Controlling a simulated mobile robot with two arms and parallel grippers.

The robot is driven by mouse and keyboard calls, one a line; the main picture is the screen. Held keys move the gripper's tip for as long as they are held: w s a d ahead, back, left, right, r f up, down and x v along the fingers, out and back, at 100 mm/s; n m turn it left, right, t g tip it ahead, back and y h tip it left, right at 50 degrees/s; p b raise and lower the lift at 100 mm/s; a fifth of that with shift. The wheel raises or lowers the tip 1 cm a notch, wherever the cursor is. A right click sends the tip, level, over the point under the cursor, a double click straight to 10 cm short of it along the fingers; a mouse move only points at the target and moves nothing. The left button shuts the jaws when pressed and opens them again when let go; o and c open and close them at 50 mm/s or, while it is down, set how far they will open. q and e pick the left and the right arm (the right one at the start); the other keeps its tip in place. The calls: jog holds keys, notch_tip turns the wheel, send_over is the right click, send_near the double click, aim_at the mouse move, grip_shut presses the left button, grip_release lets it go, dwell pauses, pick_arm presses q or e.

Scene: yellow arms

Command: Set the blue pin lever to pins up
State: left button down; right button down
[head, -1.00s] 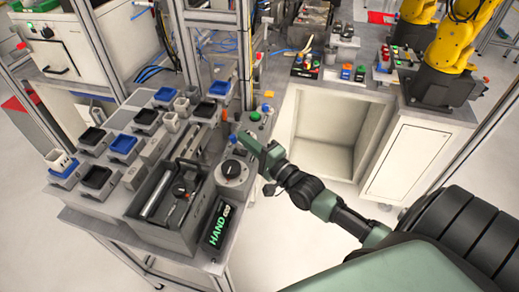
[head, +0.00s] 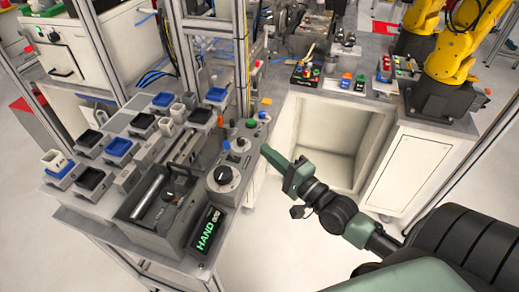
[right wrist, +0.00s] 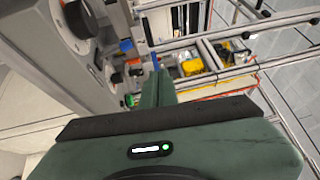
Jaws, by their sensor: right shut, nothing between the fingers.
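A small blue-topped lever (head: 227,144) stands on the grey control panel, left of the green button. It is too small to tell whether it is tilted or upright. My right gripper (head: 268,152) is shut and empty, to the right of the panel and apart from it. In the right wrist view my shut fingers (right wrist: 158,74) point away, with the panel on the left and a blue knob (right wrist: 125,45) on it. I cannot tell whether this knob is the lever. My left gripper is not in view.
The panel carries a round dial (head: 224,177), a green button (head: 251,123) and a HAND display (head: 208,228). A grey tray (head: 135,222) and several blocks stand to the left. An open white cabinet (head: 335,140) stands behind. Floor is clear between.

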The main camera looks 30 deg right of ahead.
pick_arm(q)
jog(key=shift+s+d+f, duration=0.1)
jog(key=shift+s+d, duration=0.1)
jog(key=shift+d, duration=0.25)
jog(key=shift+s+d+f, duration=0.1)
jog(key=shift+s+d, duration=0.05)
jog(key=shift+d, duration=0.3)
pick_arm(e)
jog(key=shift+s+d+r, duration=0.1)
jog(key=shift+s+r, duration=0.05)
jog(key=shift+s, duration=0.35)
jog(key=shift+s+d+r, duration=0.1)
jog(key=shift+s+r, duration=0.05)
jog(key=shift+s, duration=0.35)
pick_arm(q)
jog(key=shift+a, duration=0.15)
